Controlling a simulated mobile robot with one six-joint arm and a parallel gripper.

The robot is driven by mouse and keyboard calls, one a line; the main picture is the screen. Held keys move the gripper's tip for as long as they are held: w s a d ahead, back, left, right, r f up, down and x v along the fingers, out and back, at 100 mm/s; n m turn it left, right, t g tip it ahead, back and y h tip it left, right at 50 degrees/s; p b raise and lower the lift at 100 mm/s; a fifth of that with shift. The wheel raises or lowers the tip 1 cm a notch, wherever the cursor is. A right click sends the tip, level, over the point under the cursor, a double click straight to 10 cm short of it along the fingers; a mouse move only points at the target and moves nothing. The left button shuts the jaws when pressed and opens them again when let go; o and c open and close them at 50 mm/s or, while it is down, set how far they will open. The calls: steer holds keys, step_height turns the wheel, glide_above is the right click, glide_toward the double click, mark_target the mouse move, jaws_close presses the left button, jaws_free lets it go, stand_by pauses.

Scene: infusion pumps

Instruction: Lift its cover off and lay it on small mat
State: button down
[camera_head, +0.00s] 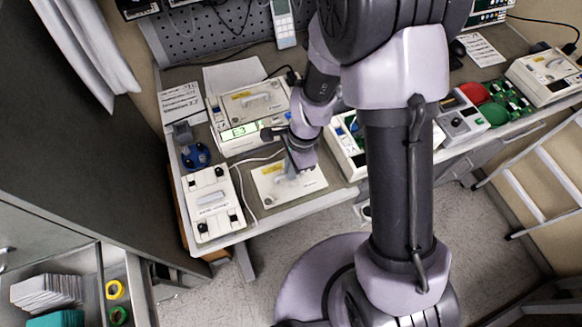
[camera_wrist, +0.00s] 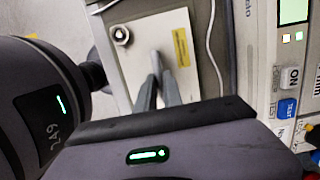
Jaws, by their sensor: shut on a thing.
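A cream cover plate (camera_head: 302,184) with a yellow label lies level over the front part of the desk, and it also shows in the wrist view (camera_wrist: 195,70). My gripper (camera_head: 291,172) reaches down to its middle and is shut on its grip. In the wrist view, my fingers (camera_wrist: 158,82) come together on that grip, mostly hiding it. A round knob (camera_wrist: 121,35) sits near one corner of the plate. I cannot tell whether the plate touches what lies under it, and I cannot make out a separate mat there.
A pump (camera_head: 240,143) with a lit screen and its own handled top stands behind the plate. A cream unit (camera_head: 212,205) with black corner knobs is to the left, a cable between. Another pump (camera_head: 347,150) stands to the right. The desk's front edge is close.

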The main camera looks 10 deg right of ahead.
steer(key=shift+f, duration=0.35)
steer(key=c, duration=1.4)
jaws_free()
steer(key=shift+r, duration=0.15)
step_height(320, 180, up, 7)
steer(key=p, duration=0.6)
steer(key=shift+r, duration=0.1)
steer(key=shift+f, duration=0.2)
